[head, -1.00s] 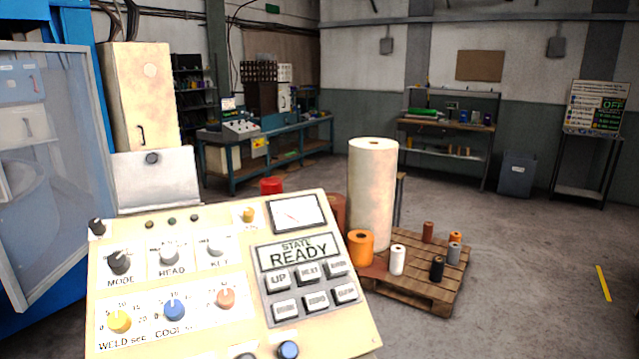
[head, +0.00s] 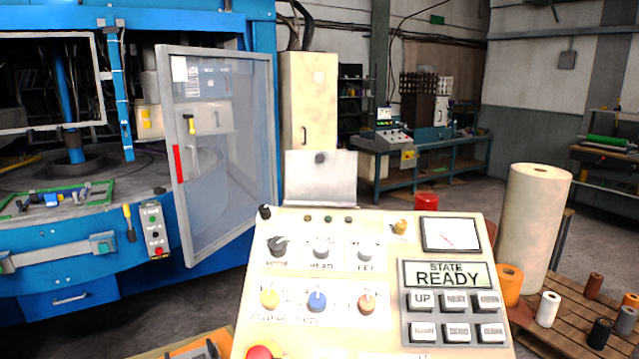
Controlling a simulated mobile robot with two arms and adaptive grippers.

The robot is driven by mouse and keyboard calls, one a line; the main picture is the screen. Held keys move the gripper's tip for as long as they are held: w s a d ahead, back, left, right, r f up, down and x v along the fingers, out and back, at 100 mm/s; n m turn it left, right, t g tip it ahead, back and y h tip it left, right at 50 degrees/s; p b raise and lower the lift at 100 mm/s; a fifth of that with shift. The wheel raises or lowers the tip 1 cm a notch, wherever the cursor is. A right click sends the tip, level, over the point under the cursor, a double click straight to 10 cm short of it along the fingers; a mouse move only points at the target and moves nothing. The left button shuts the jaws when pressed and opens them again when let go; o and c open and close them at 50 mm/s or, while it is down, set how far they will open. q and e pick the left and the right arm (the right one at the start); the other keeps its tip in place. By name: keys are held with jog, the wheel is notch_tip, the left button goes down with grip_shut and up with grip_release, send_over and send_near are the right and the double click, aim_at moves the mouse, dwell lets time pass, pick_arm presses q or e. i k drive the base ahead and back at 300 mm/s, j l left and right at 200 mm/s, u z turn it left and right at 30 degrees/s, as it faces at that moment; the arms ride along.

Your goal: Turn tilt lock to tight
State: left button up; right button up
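A cream control panel (head: 380,285) stands tilted in the lower middle of the head view. A black knob (head: 264,211) sits at its upper left corner. Another dark knob (head: 319,157) sits on the pale plate (head: 322,185) behind the panel. No label reading tilt lock is legible, so I cannot tell which part is the lock or how it is set. Neither of my grippers is in view.
A blue machine (head: 75,245) with an open clear door (head: 222,150) stands at the left. A red button (head: 259,352) shows at the panel's lower edge. A white roll (head: 535,225) and a pallet (head: 570,335) with several spools stand to the right.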

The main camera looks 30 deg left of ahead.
aim_at(265, 210)
jog(key=u, duration=1.25)
